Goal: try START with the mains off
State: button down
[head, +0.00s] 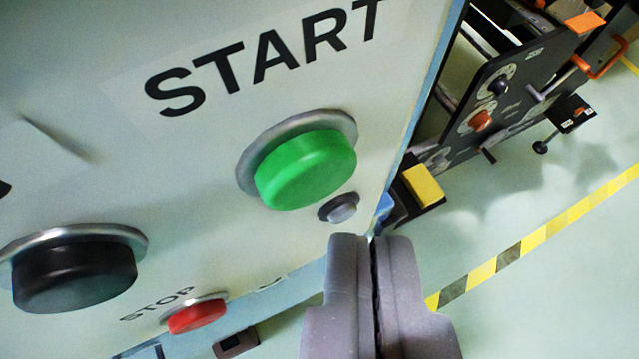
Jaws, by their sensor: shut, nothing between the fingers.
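The green START button (306,168) sits in a metal ring on a pale panel (210,150), below the black word START (265,55). A small grey lamp or cap (339,208) is just below and right of it and looks unlit. My gripper (371,242) is shut and empty, its fingertips below and right of the green button and apart from it in the picture. How far the tips are from the panel I cannot tell. The red STOP button (197,316) is lower left, by its label. No mains switch is clearly identifiable.
A large black knob or button (75,272) is on the panel at the lower left. Right of the panel edge stands a dark machine (500,90) with an orange handle and knobs. A yellow block (423,185) is near it. Yellow-black tape (540,237) crosses the open green floor.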

jog(key=s+b, duration=0.1)
jog(key=s+d+b, duration=0.1)
jog(key=s, duration=0.1)
jog(key=s+b, duration=0.1)
jog(key=shift+s+d, duration=0.3)
jog(key=shift+d, duration=0.1)
dwell(0.4)
